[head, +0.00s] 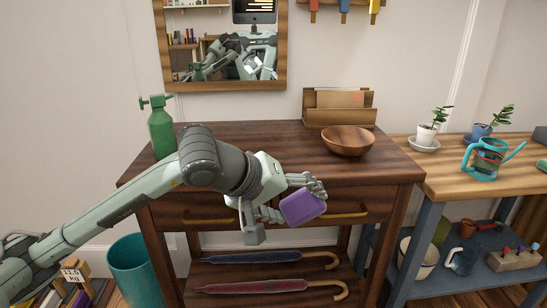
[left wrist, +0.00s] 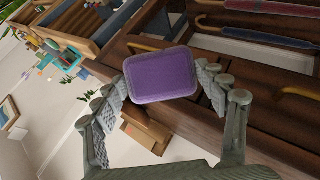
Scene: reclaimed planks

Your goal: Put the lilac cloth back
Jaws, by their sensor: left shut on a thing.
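The lilac cloth (head: 303,206) looks like a small folded purple pad with rounded corners. My left gripper (head: 296,199) is shut on it and holds it in the air, in front of the dark wooden table's drawer front. In the left wrist view the cloth (left wrist: 161,75) sits between the two fingers of the left gripper (left wrist: 163,84), with its broad face toward the camera. My right gripper is in neither view.
The dark table (head: 270,140) bears a green spray bottle (head: 161,127), a wooden bowl (head: 348,141) and a letter rack (head: 339,108). Its top centre is clear. Umbrellas (head: 262,258) lie on the shelf below. A teal bin (head: 143,268) stands left; a workbench (head: 450,171) adjoins right.

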